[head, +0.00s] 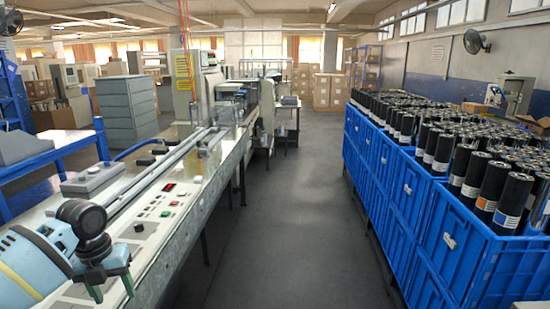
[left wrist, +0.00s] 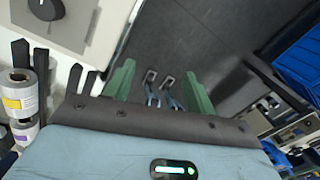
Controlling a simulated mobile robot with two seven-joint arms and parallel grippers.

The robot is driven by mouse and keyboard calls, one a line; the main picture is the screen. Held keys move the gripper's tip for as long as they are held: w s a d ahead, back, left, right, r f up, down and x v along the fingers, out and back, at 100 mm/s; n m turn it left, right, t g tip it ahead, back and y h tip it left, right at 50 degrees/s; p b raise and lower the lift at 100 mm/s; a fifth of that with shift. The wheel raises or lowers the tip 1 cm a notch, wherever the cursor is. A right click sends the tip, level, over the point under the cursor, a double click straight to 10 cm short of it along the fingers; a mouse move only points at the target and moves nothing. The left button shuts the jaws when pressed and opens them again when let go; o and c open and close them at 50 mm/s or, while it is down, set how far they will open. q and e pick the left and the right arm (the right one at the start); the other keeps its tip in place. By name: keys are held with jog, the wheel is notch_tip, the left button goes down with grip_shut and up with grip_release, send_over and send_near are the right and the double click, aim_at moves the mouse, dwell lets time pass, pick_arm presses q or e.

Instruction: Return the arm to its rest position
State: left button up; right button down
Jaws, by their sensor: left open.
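My left arm (head: 45,255) comes in at the lower left of the head view, beside and over the near end of the machine bench. My left gripper (head: 112,288) hangs at its end with green fingers apart. In the left wrist view the two green fingers (left wrist: 158,80) are spread, with nothing held between them and dark floor behind. My right arm and right gripper show in neither view.
The long machine bench (head: 185,215) with a button panel (head: 165,212) runs along the left. Blue crates (head: 420,225) full of dark rolls (head: 440,150) line the right. The grey aisle floor (head: 290,210) between them is clear. Labelled rolls (left wrist: 20,95) show in the left wrist view.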

pick_arm(q)
jog(key=s+d+f+n+t+h, duration=0.1)
jog(key=s+d+f+n, duration=0.2)
jog(key=d+f, duration=0.3)
jog(key=s+d+f+n+t+h+p, duration=0.1)
jog(key=s+d+f+n, duration=0.3)
jog(key=f, duration=0.4)
jog(key=s+d+f+n+t, duration=0.1)
jog(key=s+d+f+n, duration=0.2)
jog(key=d+f, duration=0.35)
jog(key=s+d+f+n+t+h+p, duration=0.1)
jog(key=s+d+f+n+t, duration=0.1)
jog(key=s+f+n, duration=0.6)
jog(key=s+a+r+n+t+y, duration=0.1)
jog(key=s+n, duration=0.5)
jog(key=s, duration=0.4)
jog(key=s+a+r+n+t+y+p, duration=0.1)
jog(key=s+r+n+t, duration=0.1)
jog(key=s+n, duration=0.4)
jog(key=s, duration=0.4)
jog(key=shift+s+a+n+t, duration=0.25)
jog(key=shift+s+n+t, duration=0.05)
jog(key=shift+n, duration=0.1)
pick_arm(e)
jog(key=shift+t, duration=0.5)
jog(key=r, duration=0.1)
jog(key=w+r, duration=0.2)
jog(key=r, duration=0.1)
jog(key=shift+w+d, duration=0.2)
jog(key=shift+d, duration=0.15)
